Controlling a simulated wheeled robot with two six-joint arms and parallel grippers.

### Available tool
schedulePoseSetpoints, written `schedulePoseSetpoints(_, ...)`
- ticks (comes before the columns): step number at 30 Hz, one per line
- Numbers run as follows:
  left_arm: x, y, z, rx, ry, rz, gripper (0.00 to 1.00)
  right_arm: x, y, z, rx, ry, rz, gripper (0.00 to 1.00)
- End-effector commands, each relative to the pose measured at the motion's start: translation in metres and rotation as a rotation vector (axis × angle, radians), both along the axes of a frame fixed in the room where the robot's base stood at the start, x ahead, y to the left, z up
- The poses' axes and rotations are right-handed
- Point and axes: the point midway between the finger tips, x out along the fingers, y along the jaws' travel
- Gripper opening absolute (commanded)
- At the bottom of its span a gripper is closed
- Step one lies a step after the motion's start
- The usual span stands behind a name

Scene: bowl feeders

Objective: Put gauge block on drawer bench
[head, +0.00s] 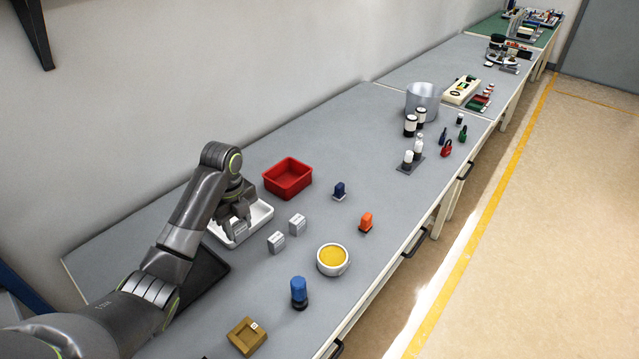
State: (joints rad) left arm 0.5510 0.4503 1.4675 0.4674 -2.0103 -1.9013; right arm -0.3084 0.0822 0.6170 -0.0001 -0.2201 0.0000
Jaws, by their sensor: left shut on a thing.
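My left gripper (238,226) points down over the white tray (262,217) on the grey bench. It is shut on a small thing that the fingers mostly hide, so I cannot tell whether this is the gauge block. Two small light-grey blocks with markings, one farther back (297,224) and one nearer (277,242), stand on the bench just right of the gripper, apart from it. The bench (385,205) has drawer handles along its front edge. My right gripper is not in view.
A red bin (288,178) stands behind the tray. A dark blue part (340,190), an orange part (366,222), a bowl with yellow contents (333,260), a blue-topped part (299,292) and a wooden box (247,337) stand to the right and front. The bench middle has free room.

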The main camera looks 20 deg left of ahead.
Motion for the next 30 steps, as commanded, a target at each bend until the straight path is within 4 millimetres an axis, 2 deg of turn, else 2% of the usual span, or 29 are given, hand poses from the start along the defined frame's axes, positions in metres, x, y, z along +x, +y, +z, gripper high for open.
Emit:
schedulePoseSetpoints(5, 0.0, 0.0, -0.005, 0.0, -0.001, 0.001, 0.13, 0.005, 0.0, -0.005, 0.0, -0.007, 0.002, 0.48)
schedulePoseSetpoints(12, 0.0, 0.0, -0.035, 0.001, 0.0, 0.001, 0.13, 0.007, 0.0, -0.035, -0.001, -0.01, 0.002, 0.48)
schedulePoseSetpoints(14, -0.001, 0.0, -0.042, -0.002, 0.004, 0.002, 0.13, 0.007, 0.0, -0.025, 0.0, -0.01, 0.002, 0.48)
schedulePoseSetpoints(27, -0.001, -0.001, -0.095, -0.001, 0.003, 0.002, 0.13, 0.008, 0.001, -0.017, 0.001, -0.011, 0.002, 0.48)
schedulePoseSetpoints(30, -0.001, 0.0, -0.101, 0.001, 0.0, 0.001, 0.13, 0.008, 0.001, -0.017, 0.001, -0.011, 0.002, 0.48)
